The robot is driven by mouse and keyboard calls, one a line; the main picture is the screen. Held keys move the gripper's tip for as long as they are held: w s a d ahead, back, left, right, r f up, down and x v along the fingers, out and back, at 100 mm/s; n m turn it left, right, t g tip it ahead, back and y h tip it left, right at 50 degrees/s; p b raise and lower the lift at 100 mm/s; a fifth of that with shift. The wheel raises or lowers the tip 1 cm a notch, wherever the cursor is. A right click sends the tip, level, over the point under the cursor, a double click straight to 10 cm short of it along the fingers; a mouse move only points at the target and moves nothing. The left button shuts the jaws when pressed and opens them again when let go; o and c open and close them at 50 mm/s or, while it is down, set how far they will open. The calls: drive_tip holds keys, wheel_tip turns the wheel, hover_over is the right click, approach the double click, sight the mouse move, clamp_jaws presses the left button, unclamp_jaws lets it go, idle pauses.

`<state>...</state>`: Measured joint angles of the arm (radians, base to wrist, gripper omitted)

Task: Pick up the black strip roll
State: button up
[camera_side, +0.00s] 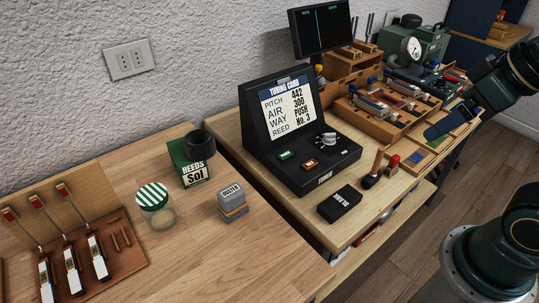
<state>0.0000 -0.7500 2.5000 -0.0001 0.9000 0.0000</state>
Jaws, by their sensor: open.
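The black strip roll (199,144) is a short dark cylinder. It sits on or against the top of the green box marked "REEDS Sol" (191,170), on the wooden bench at the left; the exact contact is hard to tell. My gripper (438,130) is at the upper right, over the wooden trays and far to the right of the roll. It is open, and I see nothing held in it. The dark fingers blend into the background, so their gap is unclear.
A striped-lid jar (153,196), a grey block (231,196) and a tool tray (124,262) are near the roll. The bench front (215,260) is clear.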

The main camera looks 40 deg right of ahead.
drive_tip(key=shift+o, duration=0.4)
drive_tip(key=w+a+r, duration=0.3)
drive_tip(key=w+a, duration=0.1)
drive_tip(key=w, duration=0.6)
drive_tip(key=w+a+r, duration=0.2)
drive_tip(key=w+a, duration=0.2)
drive_tip(key=w, duration=0.7)
drive_tip(key=w+a+f, duration=0.4)
drive_tip(key=w+a, duration=0.3)
drive_tip(key=a, duration=0.2)
drive_tip(key=w+a+f+g, duration=0.1)
drive_tip(key=w+a+f, duration=0.4)
drive_tip(key=a, duration=0.5)
drive_tip(key=w, duration=0.2)
drive_tip(key=shift+w+f, duration=0.3)
drive_tip(key=shift+w, duration=0.05)
